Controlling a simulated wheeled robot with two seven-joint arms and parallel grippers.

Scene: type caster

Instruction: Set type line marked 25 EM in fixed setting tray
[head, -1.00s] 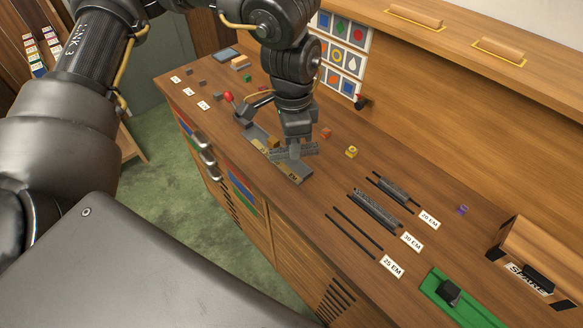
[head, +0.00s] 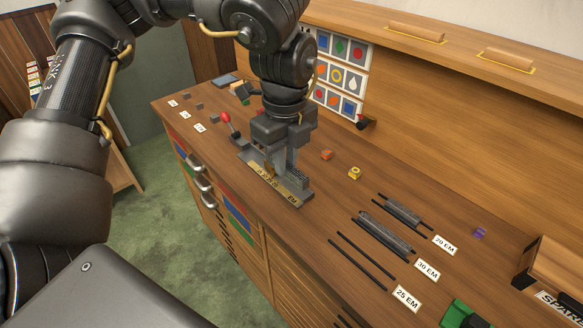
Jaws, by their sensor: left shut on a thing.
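My left gripper (head: 280,158) points down over the fixed setting tray (head: 291,198), a grey tray with a brass-coloured marked strip along its front. The gripper is shut on a dark grey type line (head: 299,177), which shows partly beside the fingers. The line is at the tray and looks roughly lined up with it; I cannot tell whether it touches the tray floor. The pair of rails by the 25 EM label (head: 407,298) is empty. My right gripper is not in view.
Type lines lie on the rails by the 30 EM label (head: 427,271) and the 20 EM label (head: 445,245). An orange block (head: 327,155) and a yellow block (head: 354,173) stand right of the tray. A red-knobbed lever (head: 226,118) is at its left end.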

